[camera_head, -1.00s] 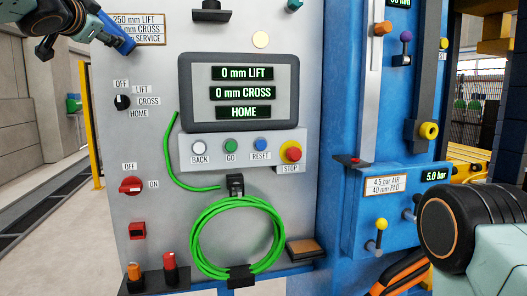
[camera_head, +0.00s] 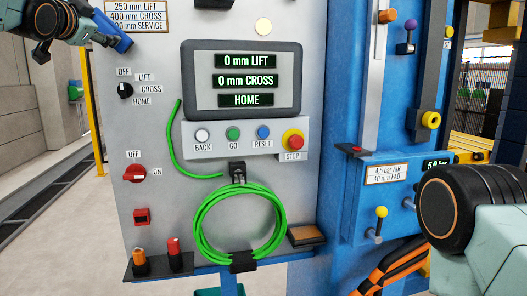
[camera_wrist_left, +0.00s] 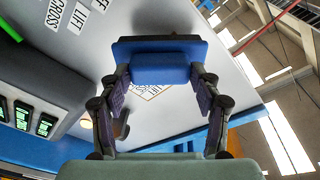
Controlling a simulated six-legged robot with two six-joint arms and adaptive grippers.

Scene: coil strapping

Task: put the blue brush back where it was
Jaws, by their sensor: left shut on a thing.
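The blue brush (camera_head: 113,34) is at the upper left in the head view, in front of the grey control panel. My left gripper (camera_head: 98,38) is shut on it. In the left wrist view the brush (camera_wrist_left: 160,68) shows as a blue block with a dark edge, across the tips of my gripper (camera_wrist_left: 155,82). It appears held clear of the panel. My right arm shows at the right edge, but its gripper is out of view.
A small dark ledge (camera_head: 151,269) at the panel's lower left holds orange-topped and red-topped items. A coiled green hose (camera_head: 201,236) hangs at the panel's bottom, beside a brown-topped block (camera_head: 306,235). A red stop button (camera_head: 295,142) and a red switch (camera_head: 135,173) stick out.

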